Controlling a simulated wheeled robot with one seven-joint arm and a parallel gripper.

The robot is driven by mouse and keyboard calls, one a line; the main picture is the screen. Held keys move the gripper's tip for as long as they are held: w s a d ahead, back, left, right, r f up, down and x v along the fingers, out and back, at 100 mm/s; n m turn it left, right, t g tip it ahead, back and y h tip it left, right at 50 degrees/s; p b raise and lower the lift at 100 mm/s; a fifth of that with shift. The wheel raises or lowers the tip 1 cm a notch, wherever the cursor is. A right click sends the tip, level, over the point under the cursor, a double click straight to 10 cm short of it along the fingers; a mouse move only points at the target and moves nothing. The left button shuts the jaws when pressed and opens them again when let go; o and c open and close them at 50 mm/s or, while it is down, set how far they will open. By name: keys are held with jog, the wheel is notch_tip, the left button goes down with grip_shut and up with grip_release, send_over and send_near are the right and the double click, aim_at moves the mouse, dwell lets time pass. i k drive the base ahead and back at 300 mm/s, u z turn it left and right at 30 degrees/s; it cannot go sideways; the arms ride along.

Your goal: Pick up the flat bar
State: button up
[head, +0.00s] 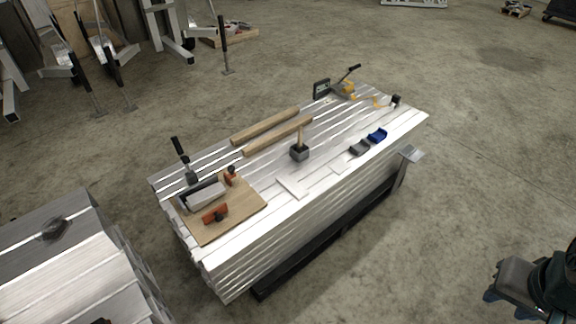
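A short, flat, pale metal piece (293,187) lies on the stack of aluminium profiles (262,221), near its front edge and right of a wooden board. It looks like the flat bar, but it is close in colour to the stack. My gripper (496,296) is at the lower right, over the floor, well apart from the stack. Its fingertips are small and dark, so I cannot tell whether it is open or shut.
Around the flat piece are a wooden board (247,211) with clamps, a mallet (299,152), two wooden battens (265,126), and grey (359,147) and blue (377,135) blocks. Another profile stack (75,270) stands lower left. Floor right of the main stack is clear.

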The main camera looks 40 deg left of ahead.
aim_at(293, 186)
jog(key=u, duration=1.5)
